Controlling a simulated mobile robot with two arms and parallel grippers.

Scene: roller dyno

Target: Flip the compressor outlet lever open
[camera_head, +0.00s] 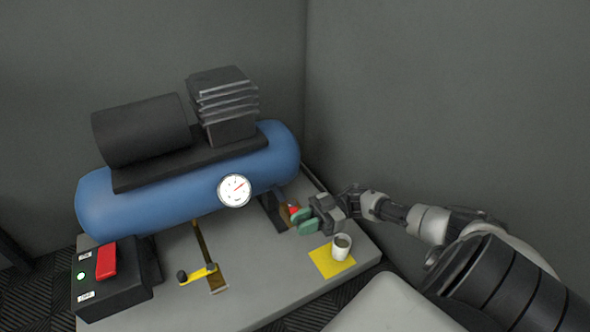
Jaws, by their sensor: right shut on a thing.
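The compressor is a blue tank (150,207) with a black motor on top and a white gauge (234,190) on its front. A yellow lever (198,275) sits at the lower end of a brass pipe in front of the tank. A small red part (293,209) shows at the tank's right end, by the support. My right gripper (303,220), with green fingertips, is shut at this red part, which is partly hidden by the fingers. I cannot tell from its shape whether the red part is the outlet lever. My left gripper is out of view.
A black box (115,290) with a red switch (106,262) and a green light stands at the left. Grey walls close off the back and right. The front of the grey platform (262,292) is clear.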

